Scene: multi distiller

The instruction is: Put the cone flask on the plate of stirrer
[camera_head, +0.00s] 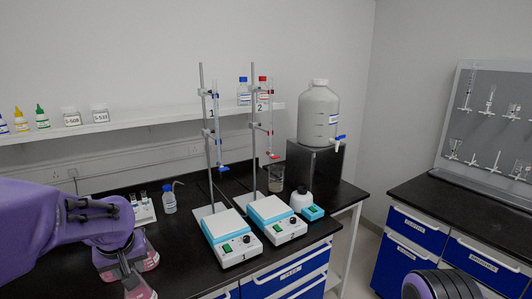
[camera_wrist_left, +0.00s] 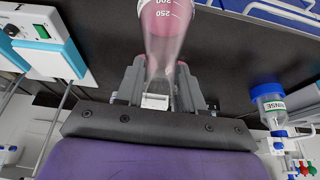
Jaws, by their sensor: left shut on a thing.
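The cone flask (camera_wrist_left: 168,30) is clear glass with pink liquid and volume marks. My left gripper (camera_wrist_left: 157,92) is shut on its narrow neck in the left wrist view. In the head view my left gripper (camera_head: 126,268) is at the lower left, with pink glass (camera_head: 141,291) showing below and beside it. I cannot tell whether the flask touches the bench. Two white and light-blue stirrers stand to the right, stirrer 1 (camera_head: 232,252) and stirrer 2 (camera_head: 278,231). Their flat top plates look bare, with burette stands behind. My right gripper is not in view.
A rinse bottle (camera_head: 169,201) and a white rack (camera_head: 145,214) stand behind my left gripper. The dark bench (camera_head: 190,258) is clear between my left gripper and stirrer 1.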

